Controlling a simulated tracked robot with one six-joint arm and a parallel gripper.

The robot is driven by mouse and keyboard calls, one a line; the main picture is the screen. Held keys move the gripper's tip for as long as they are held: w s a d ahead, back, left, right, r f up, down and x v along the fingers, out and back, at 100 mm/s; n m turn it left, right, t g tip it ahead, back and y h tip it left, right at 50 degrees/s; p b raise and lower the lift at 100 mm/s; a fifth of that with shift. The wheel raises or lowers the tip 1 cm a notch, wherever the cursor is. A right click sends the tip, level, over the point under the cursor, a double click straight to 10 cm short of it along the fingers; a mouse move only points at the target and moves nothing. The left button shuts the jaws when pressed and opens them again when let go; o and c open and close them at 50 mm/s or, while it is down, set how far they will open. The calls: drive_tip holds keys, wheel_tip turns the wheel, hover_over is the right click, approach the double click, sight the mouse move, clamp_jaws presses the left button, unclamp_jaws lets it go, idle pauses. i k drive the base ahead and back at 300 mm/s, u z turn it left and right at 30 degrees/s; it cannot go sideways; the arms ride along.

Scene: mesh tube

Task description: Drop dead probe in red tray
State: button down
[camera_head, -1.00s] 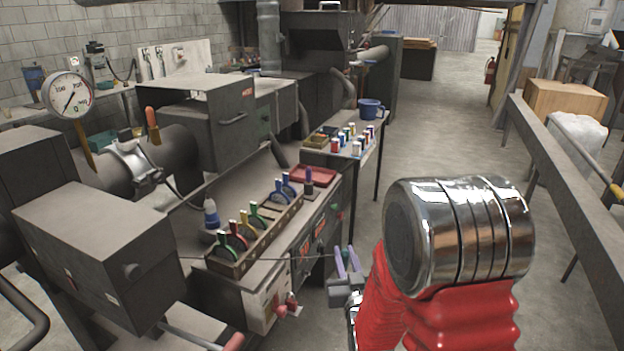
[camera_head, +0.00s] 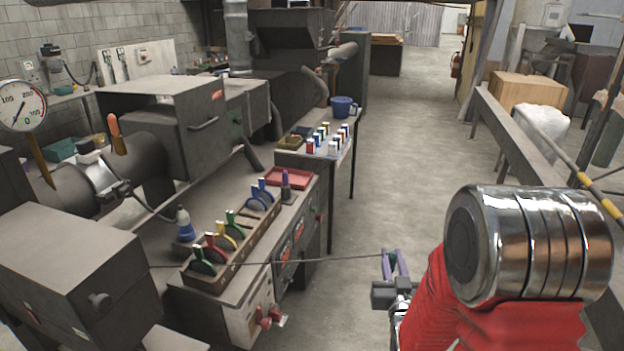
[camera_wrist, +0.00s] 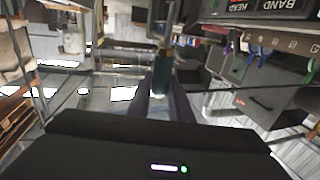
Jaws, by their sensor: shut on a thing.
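My gripper (camera_head: 395,262) is shut on the dead probe, held out over the floor right of the bench. The probe's dark green body (camera_head: 393,258) shows between the purple fingers. A long thin dark shaft or cable (camera_head: 320,260) runs left from it, passing in front of the rack in the picture, to near the dark box. In the wrist view the probe (camera_wrist: 161,75) is a teal cylinder between the fingertips. The red tray (camera_head: 302,182) lies on the bench's far right corner, up and left of my gripper. A dark post with a purple top partly covers it.
A wooden rack (camera_head: 228,262) of coloured-handled plugs stands on the bench, left of my gripper. A side table (camera_head: 290,155) behind holds small jars and a blue mug (camera_head: 343,107). A grey rail (camera_head: 530,145) runs along the right. The floor between is clear.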

sight(291, 181)
drive_tip(key=z, duration=1.05)
drive_tip(key=i, duration=2.55)
drive_tip(key=u, duration=0.5)
